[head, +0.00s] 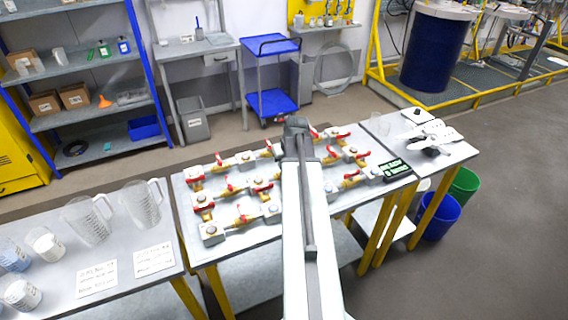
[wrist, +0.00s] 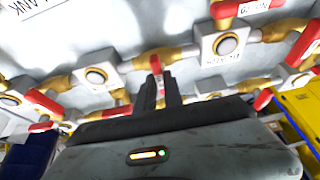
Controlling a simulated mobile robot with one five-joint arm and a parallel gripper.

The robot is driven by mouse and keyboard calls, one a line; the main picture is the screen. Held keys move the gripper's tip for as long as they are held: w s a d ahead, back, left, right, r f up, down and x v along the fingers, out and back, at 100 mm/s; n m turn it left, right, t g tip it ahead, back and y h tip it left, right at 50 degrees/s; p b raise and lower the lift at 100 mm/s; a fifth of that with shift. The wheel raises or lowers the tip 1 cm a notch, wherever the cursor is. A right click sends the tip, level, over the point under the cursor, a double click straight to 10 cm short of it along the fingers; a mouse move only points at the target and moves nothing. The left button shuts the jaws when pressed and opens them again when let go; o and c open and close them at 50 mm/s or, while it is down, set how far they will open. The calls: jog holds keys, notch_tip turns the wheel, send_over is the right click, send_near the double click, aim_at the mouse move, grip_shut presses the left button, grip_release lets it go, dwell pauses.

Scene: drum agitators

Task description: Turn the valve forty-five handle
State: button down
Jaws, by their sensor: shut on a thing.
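Several brass valves with red handles sit in rows on the grey valve table (head: 240,238). My gripper (head: 297,124) is over the back part of these rows in the head view, and my arm hides the valves under it. In the wrist view my gripper (wrist: 158,82) has its dark fingers shut on a red handle (wrist: 155,63). A brass valve body (wrist: 172,57) shows just behind that handle. A white block with a round button (wrist: 227,44) is to its right, and another button block (wrist: 96,76) is to its left. The labels are too tilted and small to read for sure.
Other red handles (wrist: 44,104) stand close on both sides of my gripper. A table with clear jugs (head: 88,220) is at the left. A side table with white items (head: 430,135) is at the right, with blue and green bins (head: 440,222) below. Floor at the right is clear.

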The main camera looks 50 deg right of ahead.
jog(key=c, duration=1.5)
grip_release()
jog(key=shift+o, duration=0.2)
jog(key=p+v, duration=0.7)
jog(key=v, duration=0.1)
jog(key=shift+f, duration=0.1)
